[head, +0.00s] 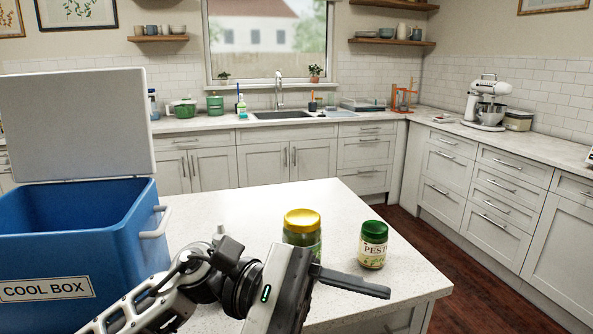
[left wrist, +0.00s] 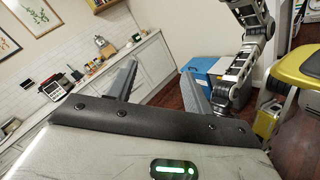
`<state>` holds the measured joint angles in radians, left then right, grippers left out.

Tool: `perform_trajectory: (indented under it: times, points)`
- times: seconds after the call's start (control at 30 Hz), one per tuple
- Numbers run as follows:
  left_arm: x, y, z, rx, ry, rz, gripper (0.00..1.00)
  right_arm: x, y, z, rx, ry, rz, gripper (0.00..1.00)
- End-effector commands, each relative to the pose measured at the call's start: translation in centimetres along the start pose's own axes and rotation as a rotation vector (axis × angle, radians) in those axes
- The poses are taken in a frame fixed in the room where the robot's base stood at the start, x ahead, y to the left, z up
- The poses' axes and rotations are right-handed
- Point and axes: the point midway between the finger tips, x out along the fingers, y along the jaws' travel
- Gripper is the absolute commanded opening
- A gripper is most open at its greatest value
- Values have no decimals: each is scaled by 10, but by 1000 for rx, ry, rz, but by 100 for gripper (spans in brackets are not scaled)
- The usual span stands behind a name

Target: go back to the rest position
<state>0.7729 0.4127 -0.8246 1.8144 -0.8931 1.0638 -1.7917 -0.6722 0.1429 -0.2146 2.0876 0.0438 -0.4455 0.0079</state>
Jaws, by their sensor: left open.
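My left gripper (head: 350,283) reaches in from the bottom of the head view, over the near part of the white island top (head: 235,208). One dark finger points right; the other is hidden there. In the left wrist view both fingers of the left gripper (left wrist: 158,84) stand wide apart with nothing between them. My right gripper is not seen in the head view.
A yellow-lidded jar (head: 302,222) stands just behind my left gripper, partly hidden by it. An open blue cool box (head: 75,235) is at the left. The island's back middle is clear.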

Motion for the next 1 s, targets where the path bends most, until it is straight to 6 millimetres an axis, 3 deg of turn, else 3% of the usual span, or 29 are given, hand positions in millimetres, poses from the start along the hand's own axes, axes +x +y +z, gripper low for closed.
perform_trajectory:
  times: [0.13, 0.27, 0.37, 0.5, 0.57, 0.6, 0.7, 0.8, 0.9, 1.0]
  points:
    - [-20, 23, -11, -641, -295, 459, 51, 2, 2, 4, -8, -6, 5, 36]
    - [-70, 20, -52, -1207, -623, 816, 51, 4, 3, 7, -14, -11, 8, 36]
    - [-114, -11, -98, -1619, -941, 1072, 51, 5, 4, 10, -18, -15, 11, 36]
    - [-160, -90, -154, -2042, -1428, 1378, 51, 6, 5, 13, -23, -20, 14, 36]
    - [-172, -131, -172, -2163, -1646, 1494, 51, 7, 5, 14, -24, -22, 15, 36]
    - [-178, -158, -181, 2064, 1667, -1454, 51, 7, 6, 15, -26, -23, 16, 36]
    - [-184, -223, -195, 1727, 1615, -1296, 51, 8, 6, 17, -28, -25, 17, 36]
    - [-185, -274, -199, 1474, 1575, -1187, 51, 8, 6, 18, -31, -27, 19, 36]
    - [-183, -307, -199, 1313, 1548, -1120, 51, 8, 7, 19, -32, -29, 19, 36]
    - [-182, -322, -198, 1237, 1536, -1088, 51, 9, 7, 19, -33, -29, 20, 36]
